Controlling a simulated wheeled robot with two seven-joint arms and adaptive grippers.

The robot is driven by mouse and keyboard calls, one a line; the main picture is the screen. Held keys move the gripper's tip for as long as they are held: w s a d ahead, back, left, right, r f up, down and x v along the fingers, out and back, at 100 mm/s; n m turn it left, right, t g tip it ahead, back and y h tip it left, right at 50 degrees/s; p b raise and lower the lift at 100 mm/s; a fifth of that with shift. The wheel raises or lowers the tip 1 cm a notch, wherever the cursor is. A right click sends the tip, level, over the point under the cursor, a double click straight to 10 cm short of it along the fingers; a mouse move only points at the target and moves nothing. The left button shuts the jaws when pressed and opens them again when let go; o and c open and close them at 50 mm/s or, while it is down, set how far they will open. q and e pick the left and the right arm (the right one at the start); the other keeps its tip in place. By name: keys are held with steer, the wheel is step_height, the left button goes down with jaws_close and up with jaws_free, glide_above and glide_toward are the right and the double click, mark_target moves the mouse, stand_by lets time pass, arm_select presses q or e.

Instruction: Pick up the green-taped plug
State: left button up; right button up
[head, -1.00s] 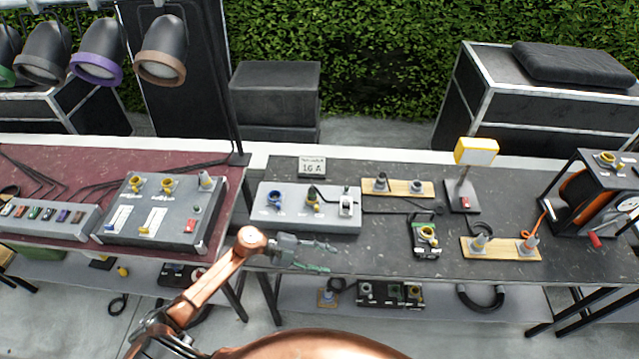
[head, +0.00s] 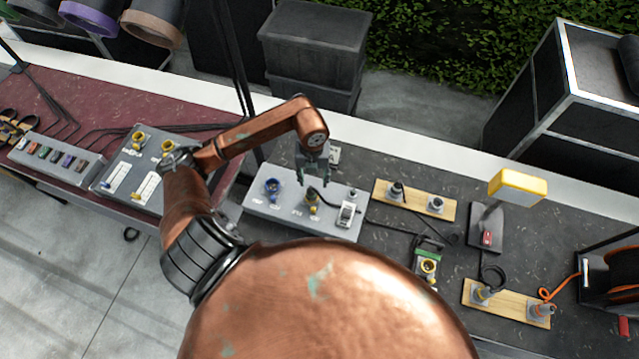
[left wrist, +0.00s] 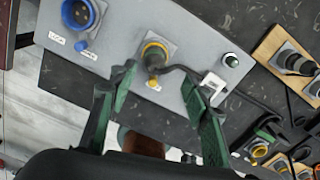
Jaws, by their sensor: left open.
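My left gripper (head: 315,180) is open and empty, above the grey socket box (head: 262,203). In the left wrist view its two green fingers (left wrist: 158,86) point at the box, either side of the yellow socket fitting (left wrist: 155,56). That fitting (head: 312,198) sits on the box, with a black cable running from beside it to a white-and-grey connector (head: 347,213). A blue socket (head: 272,187) is to its left. A small dark unit with green corners and a yellow socket (head: 427,266) stands further right.
A wooden strip (head: 412,199) with two grey connectors is right of the box. Another strip (head: 508,303), a yellow lamp (head: 518,186) and a cable reel (head: 610,285) stand further right. A control desk (head: 125,178) stands left. Dark table surface shows between things.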

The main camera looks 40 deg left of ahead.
mark_target(311, 188)
arm_select(q)
steer(key=f, duration=0.2)
steer(key=shift+s+f+p, duration=0.25)
steer(key=shift+f+p, duration=0.05)
steer(key=shift+p, duration=0.05)
steer(key=f, duration=0.1)
steer(key=f+p, duration=0.1)
steer(key=f, duration=0.1)
steer(key=shift+s+a+f, duration=0.1)
steer(key=shift+a+f, duration=0.15)
steer(key=shift+a, duration=0.05)
steer(key=shift+f+p, duration=0.35)
steer(key=shift+f, duration=0.35)
arm_select(e)
steer(key=r, duration=0.1)
steer(key=d+r, duration=0.1)
steer(key=shift+s+r, duration=0.25)
steer(key=shift+r, duration=0.05)
arm_select(q)
steer(key=shift+c, duration=0.3)
arm_select(e)
steer(key=shift+a, duration=0.1)
arm_select(q)
steer(key=c, duration=0.6)
jaws_close()
arm_select(e)
steer(key=shift+s+a, duration=0.2)
steer(key=shift+a, duration=0.1)
